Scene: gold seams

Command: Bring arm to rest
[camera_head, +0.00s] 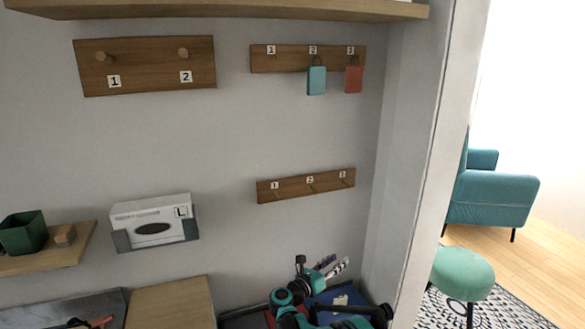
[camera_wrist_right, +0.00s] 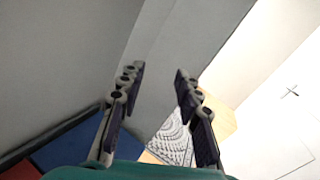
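My right arm, teal and black, shows at the bottom right of the head view. Its gripper (camera_head: 334,267) appears small there, near the wall and beside the door frame. In the right wrist view the right gripper (camera_wrist_right: 152,88) has its two grey fingers with dark pads spread apart. Nothing is between them; the wall corner and a patterned rug (camera_wrist_right: 174,138) show beyond. My left gripper is in neither view.
Numbered hook boards hang on the wall; a teal tag (camera_head: 316,81) and a red tag (camera_head: 353,80) hang from the upper right board (camera_head: 288,62). A white box (camera_head: 150,213) sits in a wall holder. Blue and red surfaces lie below my right arm. A doorway opens at right.

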